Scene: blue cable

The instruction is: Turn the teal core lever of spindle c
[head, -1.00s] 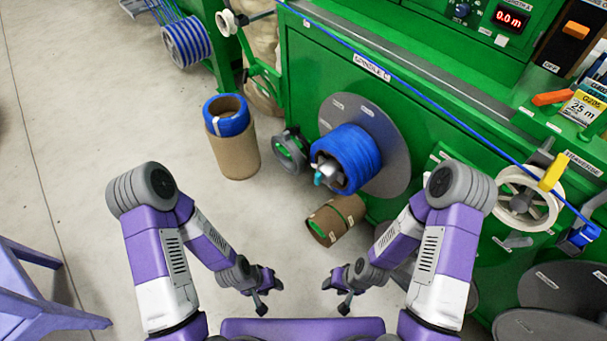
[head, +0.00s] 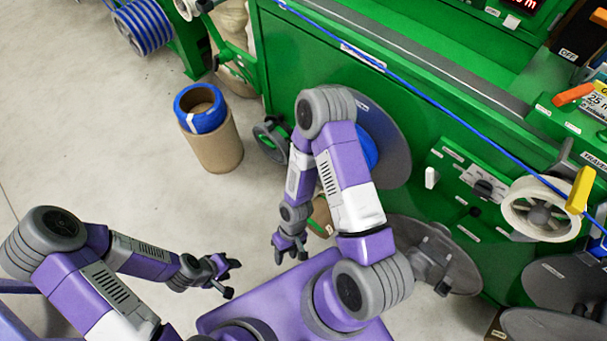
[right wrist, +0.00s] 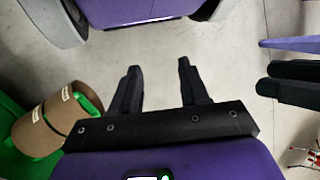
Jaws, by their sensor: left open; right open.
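Spindle c shows in the head view as a grey disc (head: 395,150) on the green machine's front, with a sliver of its blue cable coil (head: 368,150). My right arm covers most of the coil, and the teal core lever is hidden. My right gripper (head: 291,252) is open and empty, low in front of the machine and below the spindle. Its two black fingers (right wrist: 158,78) are apart in the right wrist view, with only floor between them. My left gripper (head: 229,279) is open and empty, further left over the floor.
A cardboard drum with a blue coil (head: 213,150) stands on the floor left of the machine. A brown tube with a green band (right wrist: 50,125) lies near my right gripper. A white wheel (head: 540,208) and a lower grey disc (head: 440,255) are at the right.

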